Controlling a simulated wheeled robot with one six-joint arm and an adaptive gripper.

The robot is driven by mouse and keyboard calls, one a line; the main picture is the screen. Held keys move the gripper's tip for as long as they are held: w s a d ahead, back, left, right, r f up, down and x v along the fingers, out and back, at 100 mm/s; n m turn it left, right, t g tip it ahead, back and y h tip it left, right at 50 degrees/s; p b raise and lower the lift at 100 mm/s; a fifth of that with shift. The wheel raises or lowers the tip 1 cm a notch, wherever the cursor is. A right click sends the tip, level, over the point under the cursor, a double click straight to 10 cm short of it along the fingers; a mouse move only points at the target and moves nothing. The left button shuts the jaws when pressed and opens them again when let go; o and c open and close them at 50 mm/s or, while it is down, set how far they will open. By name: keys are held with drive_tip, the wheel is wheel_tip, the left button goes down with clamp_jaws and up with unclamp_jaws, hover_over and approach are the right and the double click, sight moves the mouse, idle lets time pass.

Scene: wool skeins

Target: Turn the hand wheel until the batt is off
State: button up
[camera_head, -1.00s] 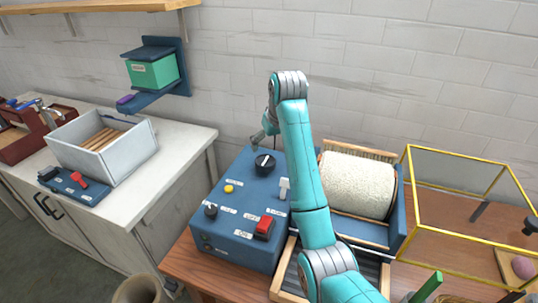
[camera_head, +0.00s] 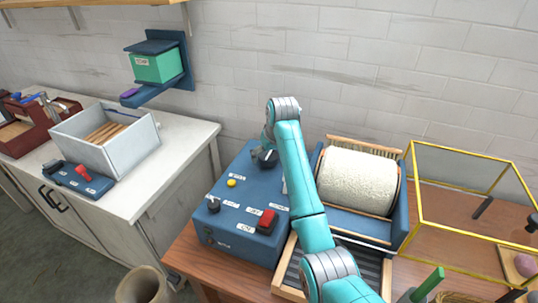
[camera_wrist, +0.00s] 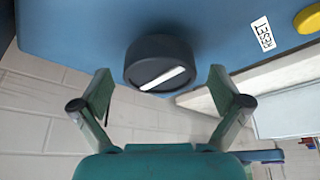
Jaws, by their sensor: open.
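The batt is a thick cream woolly layer (camera_head: 358,182) around the drum of the blue carding machine (camera_head: 400,220). A blue control box (camera_head: 225,212) stands left of it. A black round knob with a white line (camera_wrist: 158,55) is on the box. No separate hand wheel can be made out. My gripper (camera_wrist: 160,88) is open, one finger on each side of the knob in the wrist view, with gaps visible. In the head view my gripper (camera_head: 263,157) is over the back of the box and mostly hides the knob.
The box also has a yellow button (camera_head: 231,183), a red switch (camera_head: 267,221), a smaller black knob (camera_head: 213,203) and a white lever partly hidden by my arm. A yellow-framed clear case (camera_head: 470,236) stands right. A grey tray (camera_head: 77,147) sits on the left counter.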

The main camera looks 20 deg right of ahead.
drive_tip(key=shift+c, duration=0.3)
drive_tip(key=c, duration=1.1)
drive_tip(key=n, duration=0.2)
drive_tip(key=n+y, duration=0.1)
drive_tip(key=n, duration=0.1)
drive_tip(key=shift+d+g+y, duration=0.15)
drive_tip(key=shift+g+y, duration=0.15)
drive_tip(key=n, duration=0.3)
drive_tip(key=n+g+y, duration=0.1)
drive_tip(key=n, duration=0.2)
drive_tip(key=shift+w+g+y, duration=0.1)
drive_tip(key=shift+g+y, duration=0.2)
drive_tip(key=n+g, duration=0.1)
drive_tip(key=n, duration=0.4)
drive_tip(key=shift+w+g+y, duration=0.1)
drive_tip(key=shift+g+y, duration=0.3)
drive_tip(key=n+g, duration=0.1)
drive_tip(key=n, duration=0.4)
drive_tip(key=shift+d+g, duration=0.1)
drive_tip(key=shift+g, duration=0.3)
